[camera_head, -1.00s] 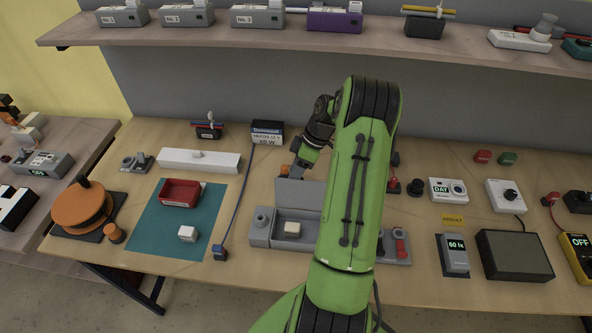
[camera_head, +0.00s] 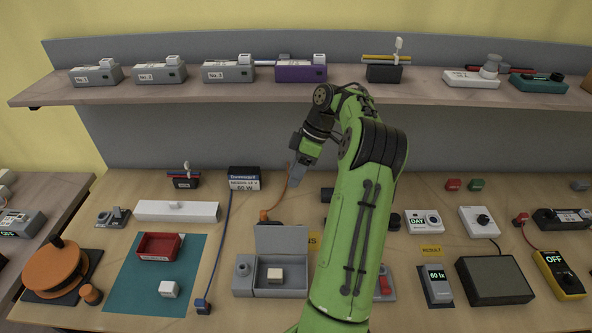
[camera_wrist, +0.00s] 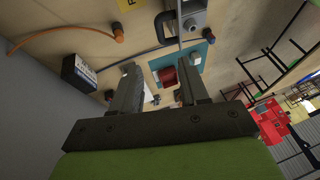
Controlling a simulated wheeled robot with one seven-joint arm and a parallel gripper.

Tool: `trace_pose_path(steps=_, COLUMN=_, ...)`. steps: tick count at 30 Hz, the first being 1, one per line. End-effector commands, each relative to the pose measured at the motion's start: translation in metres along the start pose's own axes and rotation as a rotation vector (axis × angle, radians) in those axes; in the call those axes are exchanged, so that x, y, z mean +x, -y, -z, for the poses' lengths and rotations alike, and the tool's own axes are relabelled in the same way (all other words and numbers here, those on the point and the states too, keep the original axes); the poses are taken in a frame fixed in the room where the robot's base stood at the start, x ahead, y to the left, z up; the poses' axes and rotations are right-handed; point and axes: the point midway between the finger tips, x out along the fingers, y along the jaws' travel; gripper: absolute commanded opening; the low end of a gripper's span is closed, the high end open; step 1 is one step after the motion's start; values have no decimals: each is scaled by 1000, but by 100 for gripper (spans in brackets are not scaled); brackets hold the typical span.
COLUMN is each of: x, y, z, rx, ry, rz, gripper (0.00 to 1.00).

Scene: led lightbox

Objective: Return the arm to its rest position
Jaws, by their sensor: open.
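My green arm rises from the bottom of the head view and bends over the middle of the bench. My gripper (camera_head: 296,177) hangs from its end, pointing down, above the back part of the bench and in front of the grey wall. In the wrist view my gripper (camera_wrist: 157,85) shows two grey fingers apart with nothing between them. The bench top shows well beyond the fingertips.
The shelf (camera_head: 200,94) with grey boxes and a purple box (camera_head: 301,73) runs behind my arm. A teal mat (camera_head: 133,281) holds a red tray (camera_head: 160,246) and a white cube (camera_head: 169,289). A black box (camera_head: 495,280) and a yellow meter (camera_head: 560,274) stand at right.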

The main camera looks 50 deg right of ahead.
Motion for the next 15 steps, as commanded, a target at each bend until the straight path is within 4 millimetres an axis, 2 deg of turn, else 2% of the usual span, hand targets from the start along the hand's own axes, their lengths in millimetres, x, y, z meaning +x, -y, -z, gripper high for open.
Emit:
trace_pose_path(steps=12, x=2, y=0, z=0, rx=0, ry=1, rz=0, gripper=44)
trace_pose_path(steps=14, x=2, y=3, z=6, rx=1, ry=10, rz=-1, gripper=44)
trace_pose_path(steps=15, x=2, y=8, z=17, rx=4, ry=26, rz=-5, gripper=44)
